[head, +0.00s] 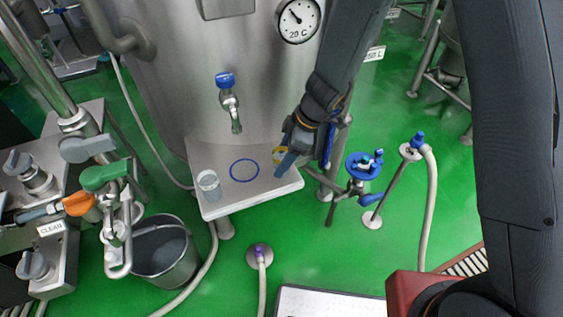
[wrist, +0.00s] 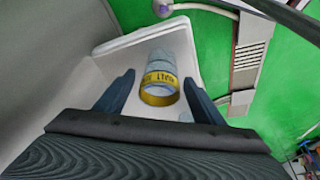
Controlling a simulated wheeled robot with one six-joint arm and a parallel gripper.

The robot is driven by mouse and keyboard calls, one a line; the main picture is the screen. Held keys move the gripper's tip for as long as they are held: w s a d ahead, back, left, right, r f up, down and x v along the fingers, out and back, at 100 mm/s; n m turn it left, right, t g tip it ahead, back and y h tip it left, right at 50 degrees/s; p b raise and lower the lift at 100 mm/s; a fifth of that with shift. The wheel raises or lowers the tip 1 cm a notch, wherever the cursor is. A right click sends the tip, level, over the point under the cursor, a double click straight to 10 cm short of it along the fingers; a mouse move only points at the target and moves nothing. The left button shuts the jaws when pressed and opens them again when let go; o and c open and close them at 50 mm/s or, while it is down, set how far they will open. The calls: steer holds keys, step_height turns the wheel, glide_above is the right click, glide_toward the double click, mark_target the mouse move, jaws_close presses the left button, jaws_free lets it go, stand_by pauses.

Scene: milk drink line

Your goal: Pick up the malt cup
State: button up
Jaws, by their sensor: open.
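The malt cup is a clear cup with a yellow lettered band (wrist: 159,84). In the wrist view it is between the two dark fingers of my gripper (wrist: 159,80), with a gap on each side. In the head view only a bit of the malt cup's yellow band (head: 278,154) shows at the right of the small white shelf; my gripper (head: 286,163) hides the rest. My gripper is open around the cup, low over the shelf.
The white shelf (head: 225,207) also holds a clear cup (head: 208,186) at left and a blue ring mark (head: 244,170) in the middle. A blue-handled tap (head: 229,103) hangs above. A blue valve wheel (head: 364,166) is right of the shelf, a bucket (head: 163,251) lower left.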

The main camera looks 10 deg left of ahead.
steer(key=shift+a+f, duration=0.1)
steer(key=shift+f, duration=0.2)
steer(key=c, duration=1.2)
steer(key=shift+r, duration=0.1)
